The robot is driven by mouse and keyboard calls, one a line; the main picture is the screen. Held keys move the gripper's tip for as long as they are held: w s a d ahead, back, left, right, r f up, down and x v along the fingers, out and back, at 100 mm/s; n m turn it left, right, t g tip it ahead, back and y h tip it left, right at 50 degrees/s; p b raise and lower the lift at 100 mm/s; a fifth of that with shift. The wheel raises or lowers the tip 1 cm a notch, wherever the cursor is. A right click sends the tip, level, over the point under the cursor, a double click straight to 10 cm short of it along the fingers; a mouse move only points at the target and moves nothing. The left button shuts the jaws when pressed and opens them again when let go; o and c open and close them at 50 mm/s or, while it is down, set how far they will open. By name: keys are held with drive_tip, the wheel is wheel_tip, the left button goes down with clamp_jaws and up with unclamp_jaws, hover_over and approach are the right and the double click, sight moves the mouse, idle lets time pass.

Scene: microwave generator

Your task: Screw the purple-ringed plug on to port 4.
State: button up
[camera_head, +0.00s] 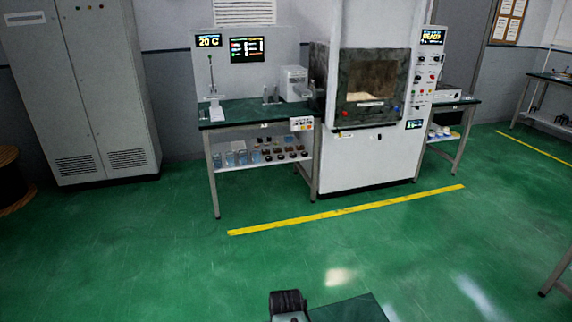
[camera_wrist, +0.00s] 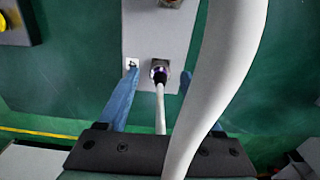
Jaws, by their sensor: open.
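The purple-ringed plug (camera_wrist: 159,72) shows in the wrist view, a dark connector with a purple band on a thin white cable (camera_wrist: 160,108). It is at the lower part of a grey panel (camera_wrist: 145,30), in line with a port there. Whether it is seated or threaded I cannot tell. The right finger is mostly hidden behind a thick white hose.
The thick white hose (camera_wrist: 220,70) crosses the wrist view close to the camera. Another metal fitting (camera_wrist: 172,3) shows at the panel's top. In the head view, a bench (camera_head: 250,111) and a white microwave cabinet (camera_head: 365,160) stand beyond clear green floor (camera_head: 300,250).

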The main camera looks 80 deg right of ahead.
wheel_tip(320, 180, up, 13)
idle(0.5)
idle(0.4)
